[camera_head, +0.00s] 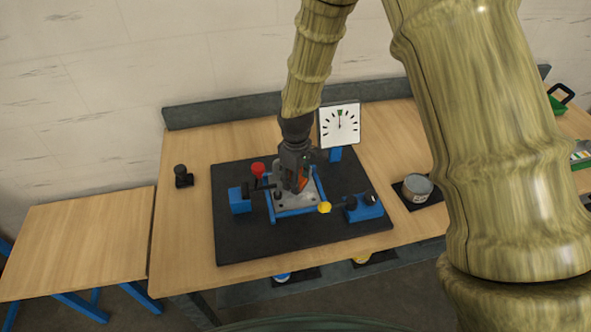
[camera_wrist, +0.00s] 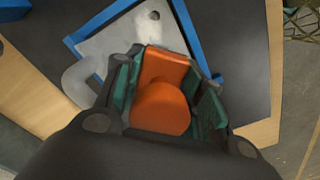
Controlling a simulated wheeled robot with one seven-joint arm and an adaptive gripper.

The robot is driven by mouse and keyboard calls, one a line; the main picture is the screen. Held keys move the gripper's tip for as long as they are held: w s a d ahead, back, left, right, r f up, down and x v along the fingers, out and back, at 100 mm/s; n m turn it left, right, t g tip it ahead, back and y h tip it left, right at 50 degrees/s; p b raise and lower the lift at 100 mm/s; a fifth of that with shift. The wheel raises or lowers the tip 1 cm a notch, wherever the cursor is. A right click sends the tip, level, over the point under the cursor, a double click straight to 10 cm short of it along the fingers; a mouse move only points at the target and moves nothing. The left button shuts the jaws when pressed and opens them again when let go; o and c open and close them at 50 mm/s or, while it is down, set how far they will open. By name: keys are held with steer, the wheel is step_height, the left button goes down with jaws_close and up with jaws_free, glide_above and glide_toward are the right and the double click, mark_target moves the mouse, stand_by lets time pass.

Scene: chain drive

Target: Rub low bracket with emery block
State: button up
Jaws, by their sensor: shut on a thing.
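My gripper (camera_wrist: 165,100) is shut on an orange block with a rounded knob (camera_wrist: 162,105), which I take to be the emery block. In the head view my gripper (camera_head: 294,182) points down over the blue-edged frame on the black mat, and a bit of the orange block (camera_head: 303,184) shows beside the fingers. A light grey metal plate (camera_wrist: 122,43), which may be the low bracket, lies inside the blue frame (camera_wrist: 187,25) under the block. I cannot tell whether the block touches the plate.
A black mat (camera_head: 240,245) lies on the wooden table (camera_head: 185,235). Blue blocks stand left (camera_head: 239,200) and right (camera_head: 364,208) of the frame. A dial board (camera_head: 339,126) stands behind. A grey tin (camera_head: 417,187) sits at right, and a small black object (camera_head: 182,176) at left.

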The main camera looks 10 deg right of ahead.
steer(key=shift+r+p, duration=0.45)
steer(key=shift+r, duration=0.65)
